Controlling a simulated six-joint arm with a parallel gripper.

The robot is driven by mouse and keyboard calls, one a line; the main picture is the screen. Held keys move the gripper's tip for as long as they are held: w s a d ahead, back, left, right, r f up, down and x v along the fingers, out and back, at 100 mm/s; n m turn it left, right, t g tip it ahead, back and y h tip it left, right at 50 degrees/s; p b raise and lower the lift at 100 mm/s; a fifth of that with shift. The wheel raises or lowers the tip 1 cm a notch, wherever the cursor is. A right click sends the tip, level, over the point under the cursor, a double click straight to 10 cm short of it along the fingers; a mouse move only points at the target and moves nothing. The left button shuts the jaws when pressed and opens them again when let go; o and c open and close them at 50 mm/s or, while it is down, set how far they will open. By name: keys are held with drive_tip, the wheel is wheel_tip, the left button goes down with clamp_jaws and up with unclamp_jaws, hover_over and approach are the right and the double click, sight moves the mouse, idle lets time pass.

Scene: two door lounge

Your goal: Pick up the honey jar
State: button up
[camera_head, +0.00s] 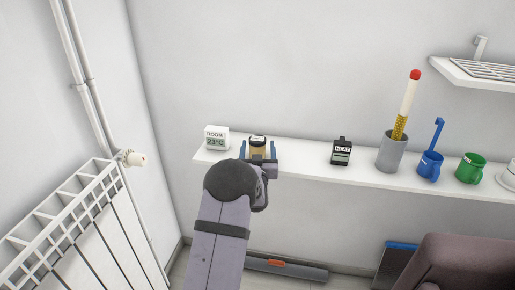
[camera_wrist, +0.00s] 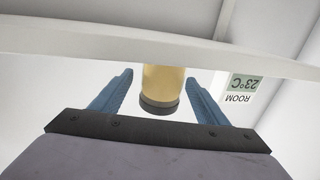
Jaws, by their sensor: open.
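The honey jar (camera_head: 257,141) stands on the white wall shelf, with a dark lid and a tan body. My gripper (camera_head: 259,151) is in front of it with its blue fingers apart, one on each side of the jar as seen in the head view. In the wrist view, which shows the scene upside down, the honey jar (camera_wrist: 161,84) appears between the two open fingers of my gripper (camera_wrist: 158,92), with gaps on both sides. The jar's lower part is hidden by my gripper in the head view.
A room thermometer (camera_head: 216,139) stands close left of the jar. A black HEAT device (camera_head: 341,151), a grey cup (camera_head: 391,153), a blue mug (camera_head: 429,167) and a green mug (camera_head: 470,169) stand to the right on the shelf (camera_head: 305,160). A radiator (camera_head: 75,225) is at left.

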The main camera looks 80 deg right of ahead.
drive_tip(key=shift+w+d+f+p, duration=0.1)
drive_tip(key=shift+w+d+p, duration=0.1)
drive_tip(key=shift+d, duration=0.55)
drive_tip(key=shift+w+d+p, duration=0.15)
drive_tip(key=shift+d+p, duration=0.1)
drive_tip(key=shift+d, duration=0.5)
drive_tip(key=shift+w+d+f+p, duration=0.1)
drive_tip(key=shift+w+d+p, duration=0.1)
drive_tip(key=shift+d, duration=0.55)
drive_tip(key=shift+c, duration=0.6)
drive_tip(key=shift+r, duration=0.15)
drive_tip(key=c, duration=1.2)
drive_tip(key=shift+c, duration=0.2)
drive_tip(key=shift+r, duration=0.1)
wheel_tip(320, 180, up, 10)
drive_tip(key=b, duration=0.1)
drive_tip(key=shift+b, duration=0.35)
